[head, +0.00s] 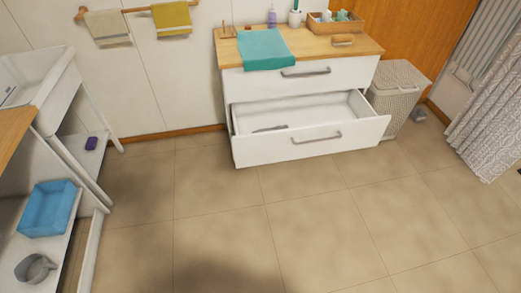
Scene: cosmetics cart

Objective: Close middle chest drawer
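A white chest (248,83) with a wooden top stands against the far wall. Its upper drawer front (335,71) is shut and has a grey bar handle. The drawer below it (262,150) is pulled out, with its front and bar handle (317,138) toward me. A thin grey item (270,129) lies inside the open drawer at the left. Any drawer lower than this one is hidden behind its front. Neither of my grippers shows in the head view.
A teal cloth (265,50) hangs over the chest's top edge. A woven basket (398,93) stands close by the drawer's right side. A white shelf cart with a blue bin (47,208) is at the left. The tiled floor (225,215) in front is clear.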

